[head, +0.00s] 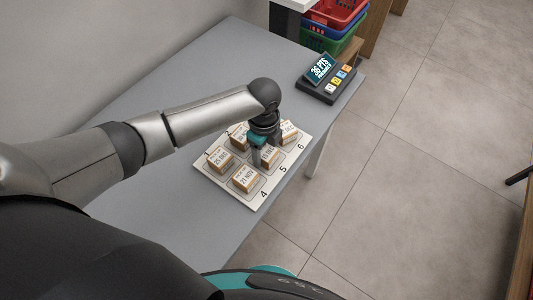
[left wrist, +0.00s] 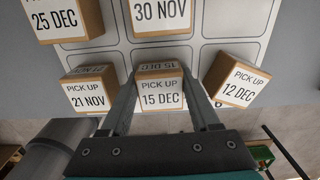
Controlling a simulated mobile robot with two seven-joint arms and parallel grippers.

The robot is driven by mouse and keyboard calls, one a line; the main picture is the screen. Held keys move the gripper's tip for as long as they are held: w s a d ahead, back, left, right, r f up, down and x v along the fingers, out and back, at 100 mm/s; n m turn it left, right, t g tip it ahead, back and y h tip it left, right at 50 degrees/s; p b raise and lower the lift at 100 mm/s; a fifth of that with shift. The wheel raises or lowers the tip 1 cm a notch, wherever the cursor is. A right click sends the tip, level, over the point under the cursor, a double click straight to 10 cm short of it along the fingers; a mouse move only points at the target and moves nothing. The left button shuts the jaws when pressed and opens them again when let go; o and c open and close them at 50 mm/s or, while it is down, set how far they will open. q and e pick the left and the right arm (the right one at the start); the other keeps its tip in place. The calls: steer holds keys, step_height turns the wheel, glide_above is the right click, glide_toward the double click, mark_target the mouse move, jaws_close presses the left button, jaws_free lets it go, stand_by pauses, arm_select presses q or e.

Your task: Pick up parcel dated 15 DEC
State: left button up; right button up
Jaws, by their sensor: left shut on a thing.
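The parcel dated 15 DEC (left wrist: 162,96) is a small brown box with a white label, seen between my left gripper's fingers in the left wrist view. In the head view this parcel (head: 271,156) shows partly under the gripper, near the number 5 on the board. My left gripper (head: 262,150) is shut on it from above. In the left wrist view the gripper's fingers (left wrist: 163,88) lie on either side of the box. I cannot tell whether its base touches the board. My right gripper is not in view.
The white numbered board (head: 256,203) also bears parcels dated 21 NOV (left wrist: 87,92), 12 DEC (left wrist: 238,82), 25 DEC (left wrist: 62,18) and 30 NOV (left wrist: 160,14), close around. The grey counter (head: 150,225) is clear beside it. A keypad display (head: 325,80) and stacked baskets (head: 335,22) are farther back.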

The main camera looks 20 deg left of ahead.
arm_select(q)
steer(key=c, duration=0.7)
steer(key=shift+r, duration=0.1)
steer(key=shift+c, duration=0.2)
